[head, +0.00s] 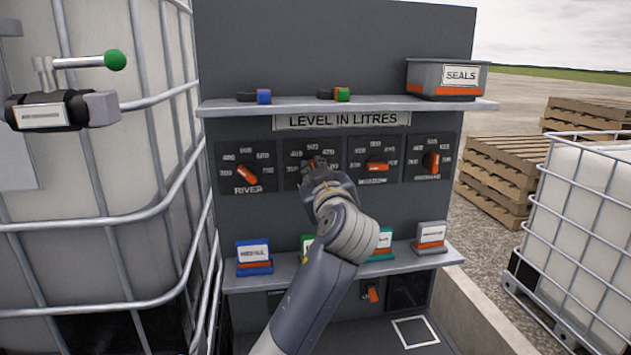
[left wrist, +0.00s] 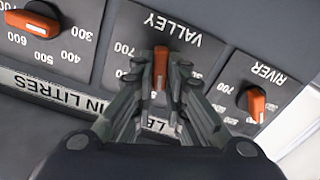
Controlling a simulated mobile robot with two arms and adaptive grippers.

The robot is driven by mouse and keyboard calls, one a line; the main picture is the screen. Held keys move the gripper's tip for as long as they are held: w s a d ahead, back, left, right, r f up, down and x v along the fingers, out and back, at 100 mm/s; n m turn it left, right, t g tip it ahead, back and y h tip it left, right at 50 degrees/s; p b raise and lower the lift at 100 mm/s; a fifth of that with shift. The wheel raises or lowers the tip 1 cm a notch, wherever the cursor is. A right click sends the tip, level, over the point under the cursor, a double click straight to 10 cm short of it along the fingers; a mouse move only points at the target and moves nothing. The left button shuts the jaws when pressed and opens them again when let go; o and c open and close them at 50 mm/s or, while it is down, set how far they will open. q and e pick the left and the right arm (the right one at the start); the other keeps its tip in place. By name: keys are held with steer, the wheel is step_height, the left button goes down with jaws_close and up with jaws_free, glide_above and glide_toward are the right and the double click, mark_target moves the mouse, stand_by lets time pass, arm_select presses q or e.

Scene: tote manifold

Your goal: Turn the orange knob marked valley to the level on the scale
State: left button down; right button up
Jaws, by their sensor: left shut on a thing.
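The valley dial panel (left wrist: 200,40) appears upside down in the left wrist view, with its VALLEY label readable. Its orange knob (left wrist: 160,66) lies between the fingertips of my left gripper (left wrist: 160,84), which is shut on it. The knob's bar runs nearly upright in that picture. The 700 mark shows beside it; the fingers hide much of the scale. In the head view, my left gripper (head: 318,172) covers most of the valley dial, second from the left under the LEVEL IN LITRES sign (head: 342,120). My right gripper is not in view.
Neighbouring dials are river (head: 247,174), one right of valley (head: 376,167) and one at far right (head: 431,162). A shelf (head: 225,107) above holds a SEALS bin (head: 448,80). A lower shelf (head: 330,268) holds labelled blocks. A caged tank (head: 105,220) stands close at left.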

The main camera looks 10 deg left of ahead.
arm_select(q)
steer(key=shift+w+d+f+m+p, duration=0.15)
steer(key=shift+m+p, duration=1.15)
steer(key=shift+m, duration=1.8)
steer(key=shift+s+d+m+p, duration=0.1)
steer(key=shift+m+p, duration=1.2)
steer(key=shift+m, duration=1.8)
steer(key=c, duration=1.7)
jaws_free()
steer(key=shift+o, duration=0.5)
